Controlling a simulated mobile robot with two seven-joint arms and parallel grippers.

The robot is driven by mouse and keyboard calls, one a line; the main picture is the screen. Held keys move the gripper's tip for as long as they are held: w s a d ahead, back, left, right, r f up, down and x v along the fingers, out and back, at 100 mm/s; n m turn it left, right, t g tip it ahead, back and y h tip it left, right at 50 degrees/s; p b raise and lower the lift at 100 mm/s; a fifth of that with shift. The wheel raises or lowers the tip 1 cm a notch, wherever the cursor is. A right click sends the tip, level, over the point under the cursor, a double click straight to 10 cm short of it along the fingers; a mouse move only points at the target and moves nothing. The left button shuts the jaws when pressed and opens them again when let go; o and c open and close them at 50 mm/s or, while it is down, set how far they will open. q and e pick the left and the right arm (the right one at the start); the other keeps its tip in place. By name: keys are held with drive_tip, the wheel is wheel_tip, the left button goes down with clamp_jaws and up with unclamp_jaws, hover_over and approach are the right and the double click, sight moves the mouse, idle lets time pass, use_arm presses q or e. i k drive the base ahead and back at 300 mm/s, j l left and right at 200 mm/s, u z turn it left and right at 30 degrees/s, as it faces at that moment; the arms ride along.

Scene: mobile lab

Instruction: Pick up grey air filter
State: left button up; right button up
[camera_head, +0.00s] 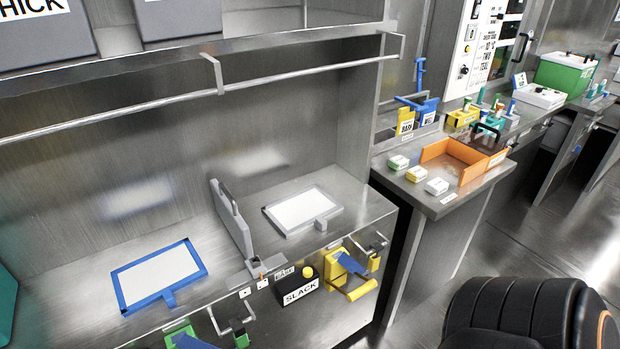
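A flat panel with a grey frame, a white face and a small grey tab, which looks like the grey air filter (302,209), lies on the metal bench right of the upright grey divider. A similar panel with a blue frame (160,275) lies on the bench left of the divider, its blue tab towards the front edge. Nothing covers either panel. Neither of my grippers is in view.
The upright grey divider (232,218) stands between the panels. A metal rail (130,120) runs above the bench. Yellow and blue fittings (347,272) and a black box marked SLACK (298,287) are on the bench front. An orange tray (462,160) sits on the right counter. A black chair (525,312) stands lower right.

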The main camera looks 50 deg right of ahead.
sight(296, 212)
drive_tip(key=k+l, duration=0.1)
drive_tip(key=l, duration=0.35)
drive_tip(key=k+l, duration=0.1)
drive_tip(key=l, duration=0.4)
drive_tip(key=k+l, duration=0.1)
drive_tip(key=l, duration=0.35)
drive_tip(key=l+u, duration=0.1)
drive_tip(key=l, duration=0.35)
drive_tip(key=k, duration=0.05)
